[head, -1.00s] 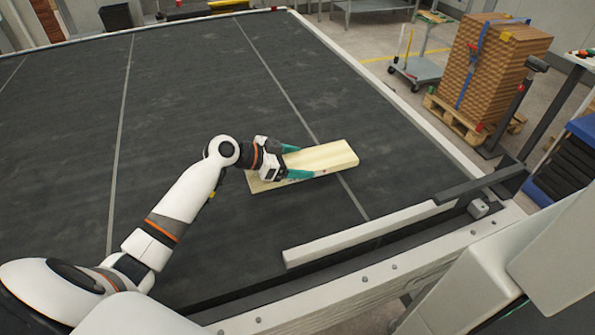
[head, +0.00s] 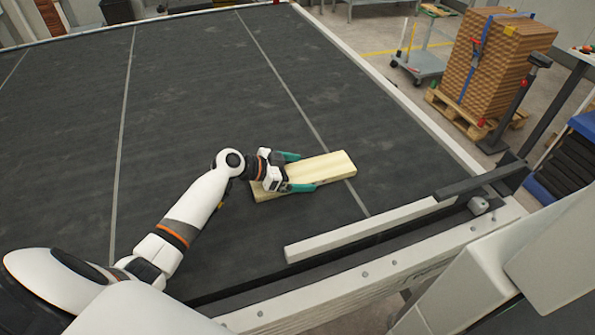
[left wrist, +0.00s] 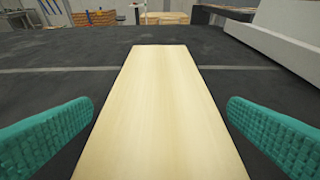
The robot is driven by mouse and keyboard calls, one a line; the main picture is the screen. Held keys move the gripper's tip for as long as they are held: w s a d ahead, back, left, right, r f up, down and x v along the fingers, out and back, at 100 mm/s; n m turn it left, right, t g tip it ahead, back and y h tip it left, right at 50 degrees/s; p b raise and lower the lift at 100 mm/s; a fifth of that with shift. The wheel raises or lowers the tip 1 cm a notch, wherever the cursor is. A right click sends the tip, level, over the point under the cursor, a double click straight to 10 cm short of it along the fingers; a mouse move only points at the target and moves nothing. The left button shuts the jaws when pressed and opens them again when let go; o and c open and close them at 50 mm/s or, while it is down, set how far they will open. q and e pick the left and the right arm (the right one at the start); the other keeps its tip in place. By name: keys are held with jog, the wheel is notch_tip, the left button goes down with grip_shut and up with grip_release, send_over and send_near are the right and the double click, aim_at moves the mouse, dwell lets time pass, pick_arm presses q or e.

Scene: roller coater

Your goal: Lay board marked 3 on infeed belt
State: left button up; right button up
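A pale wooden board (head: 325,167) lies on the dark infeed belt (head: 190,110), across one of the belt's light lines. No number shows on the part of the board that I can see. My left gripper (head: 300,171) is at the board's left end, with its green fingers on either side of it. In the left wrist view the board (left wrist: 163,110) runs away between the two fingers, with a gap on each side, so the gripper (left wrist: 160,133) is open. My right gripper is not in view.
A pale bar (head: 370,230) and a dark bar (head: 480,182) run along the belt's near right edge. A strapped stack of brown boards (head: 500,65) stands on a pallet beyond the belt, beside a trolley (head: 425,60). The belt is clear to the left and behind.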

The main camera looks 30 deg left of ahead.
pick_arm(q)
jog(key=shift+a, duration=0.1)
jog(key=shift+s+a+r, duration=0.15)
jog(key=shift+s+a, duration=0.1)
jog(key=shift+s, duration=0.05)
notch_tip(320, 180, up, 4)
jog(key=b, duration=0.3)
send_over(258, 184)
jog(key=w, duration=0.1)
jog(key=shift+d, duration=0.35)
jog(key=shift+s+a+r, duration=0.4)
jog(key=shift+s+r, duration=0.05)
jog(key=shift+r, duration=0.05)
